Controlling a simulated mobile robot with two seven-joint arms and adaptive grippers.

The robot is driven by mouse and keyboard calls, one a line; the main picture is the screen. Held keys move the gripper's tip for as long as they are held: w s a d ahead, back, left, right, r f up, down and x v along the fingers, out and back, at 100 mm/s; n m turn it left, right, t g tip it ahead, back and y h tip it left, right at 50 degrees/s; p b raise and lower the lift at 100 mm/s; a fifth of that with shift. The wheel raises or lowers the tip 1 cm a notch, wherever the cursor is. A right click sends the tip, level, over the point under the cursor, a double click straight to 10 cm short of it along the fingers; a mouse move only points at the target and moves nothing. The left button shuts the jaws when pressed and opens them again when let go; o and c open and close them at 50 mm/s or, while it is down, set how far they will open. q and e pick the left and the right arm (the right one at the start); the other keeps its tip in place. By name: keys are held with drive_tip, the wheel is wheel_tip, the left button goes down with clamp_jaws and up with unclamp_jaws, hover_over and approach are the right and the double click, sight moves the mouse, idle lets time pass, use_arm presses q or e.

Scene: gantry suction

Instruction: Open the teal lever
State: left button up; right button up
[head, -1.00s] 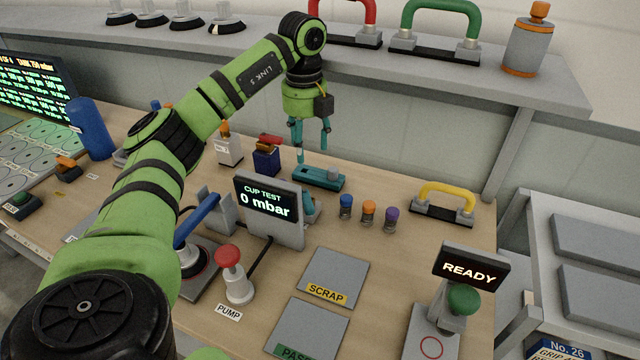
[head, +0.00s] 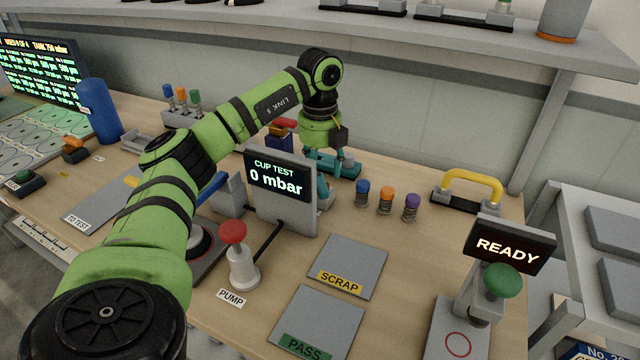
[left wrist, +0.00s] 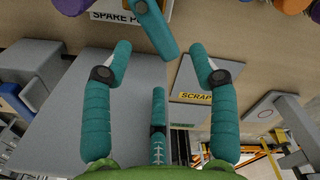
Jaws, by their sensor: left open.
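A teal lever (head: 342,170) on a flat teal body lies on the bench behind the cup test display. My left gripper (head: 326,156) is right over it, pointing down, and its fingers partly blend with the teal parts. In the left wrist view my left gripper (left wrist: 160,68) has teal fingers spread apart with nothing between the tips. A teal bar (left wrist: 148,28), which looks like the lever, lies just beyond the fingertips, near a spare parts label. Whether a finger touches it I cannot tell. My right gripper is out of view.
The cup test display (head: 285,195) stands close in front of my left gripper. Blue, orange and purple pads (head: 387,198) stand to its right. A yellow handle (head: 470,185), the scrap plate (head: 347,262) and the red pump button (head: 233,235) are also on the bench.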

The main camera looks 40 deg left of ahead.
sight(320, 187)
use_arm(q)
drive_tip(key=shift+f, duration=2.1)
clamp_jaws()
drive_tip(key=shift+w+r+p, duration=0.1)
drive_tip(key=shift+w+p, duration=0.05)
drive_tip(key=shift+p, duration=0.2)
